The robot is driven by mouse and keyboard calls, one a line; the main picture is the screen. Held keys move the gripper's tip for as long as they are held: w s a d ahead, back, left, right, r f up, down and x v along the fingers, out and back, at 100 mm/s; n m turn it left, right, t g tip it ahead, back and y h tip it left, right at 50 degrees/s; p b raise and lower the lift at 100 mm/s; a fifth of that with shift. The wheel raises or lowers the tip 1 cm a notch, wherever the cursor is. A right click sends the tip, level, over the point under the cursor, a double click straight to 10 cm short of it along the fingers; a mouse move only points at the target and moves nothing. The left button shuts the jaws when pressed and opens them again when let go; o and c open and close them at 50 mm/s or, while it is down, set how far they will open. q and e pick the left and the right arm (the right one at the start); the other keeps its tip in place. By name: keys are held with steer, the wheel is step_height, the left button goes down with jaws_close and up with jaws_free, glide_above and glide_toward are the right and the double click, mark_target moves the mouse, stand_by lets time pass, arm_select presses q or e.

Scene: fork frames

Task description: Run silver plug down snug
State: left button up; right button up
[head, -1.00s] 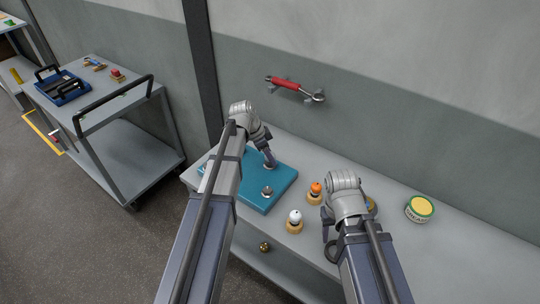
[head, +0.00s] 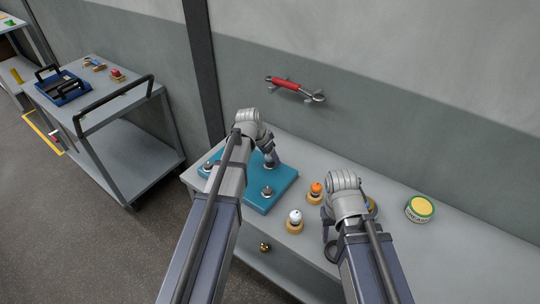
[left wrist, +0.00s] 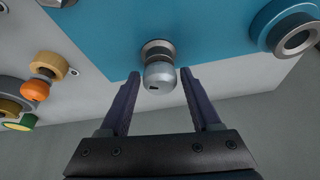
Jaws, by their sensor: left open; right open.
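The silver plug (left wrist: 159,74) shows in the left wrist view, standing at a dark-ringed socket (left wrist: 157,48) on the blue board (left wrist: 210,40). Part of its body stands proud of the socket; how deep it sits is hidden. My left gripper (left wrist: 160,76) is open, with one finger on each side of the plug and gaps between. In the head view my left gripper (head: 271,160) is over the far right part of the blue board (head: 255,203) and mostly covers the plug. My right gripper (head: 328,243) is open and empty at the table's front.
Another socket (head: 268,191) is on the board's near part. A white-topped plug (head: 295,216) and an orange plug (head: 315,188) stand in wooden rings right of the board. A yellow-topped can (head: 419,208) is farther right. A red-handled tool (head: 286,83) is on the wall.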

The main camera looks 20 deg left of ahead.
arm_select(q)
steer(key=n+y, duration=0.1)
steer(key=n, duration=0.2)
steer(key=n+y, duration=0.1)
steer(key=n, duration=0.2)
steer(key=shift+n+t, duration=0.3)
steer(key=shift+c, duration=0.2)
steer(key=c, duration=0.7)
steer(key=m+h, duration=0.1)
steer(key=m, duration=0.4)
steer(key=shift+w+a+m+h, duration=0.1)
steer(key=shift+m+h, duration=0.2)
steer(key=shift+h, duration=0.1)
steer(key=m+g+h, duration=0.1)
steer(key=m, duration=0.2)
steer(key=shift+m, duration=0.4)
steer(key=shift+m+g+h, duration=0.4)
steer(key=shift+m+g, duration=0.1)
steer(key=shift+m, duration=0.9)
steer(key=o, duration=0.7)
steer(key=shift+o, duration=0.2)
